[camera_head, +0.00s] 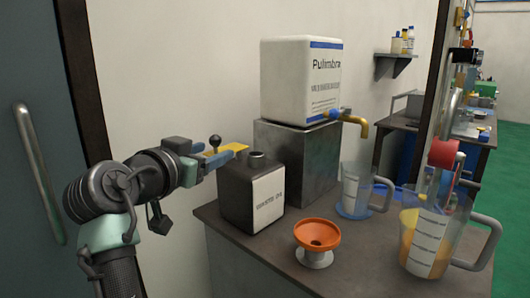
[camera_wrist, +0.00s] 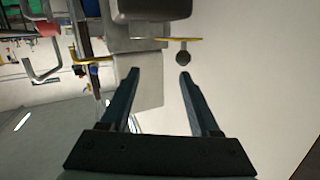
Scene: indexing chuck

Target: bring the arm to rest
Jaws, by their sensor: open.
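My gripper (camera_head: 220,158) is on the left in the head view, held out beside the dark waste container (camera_head: 238,200). In the wrist view its two fingers (camera_wrist: 160,76) are apart with nothing between them. A yellow flat piece (camera_head: 237,148) and a black ball knob (camera_head: 214,141) show by the fingers. In the wrist view the yellow piece (camera_wrist: 180,39) and the knob (camera_wrist: 182,57) lie just past the fingertips, near the dark box. I cannot tell whether a finger touches them.
A white tank (camera_head: 300,80) with a brass tap (camera_head: 355,122) sits on a metal block (camera_head: 297,160). A door is at far left.

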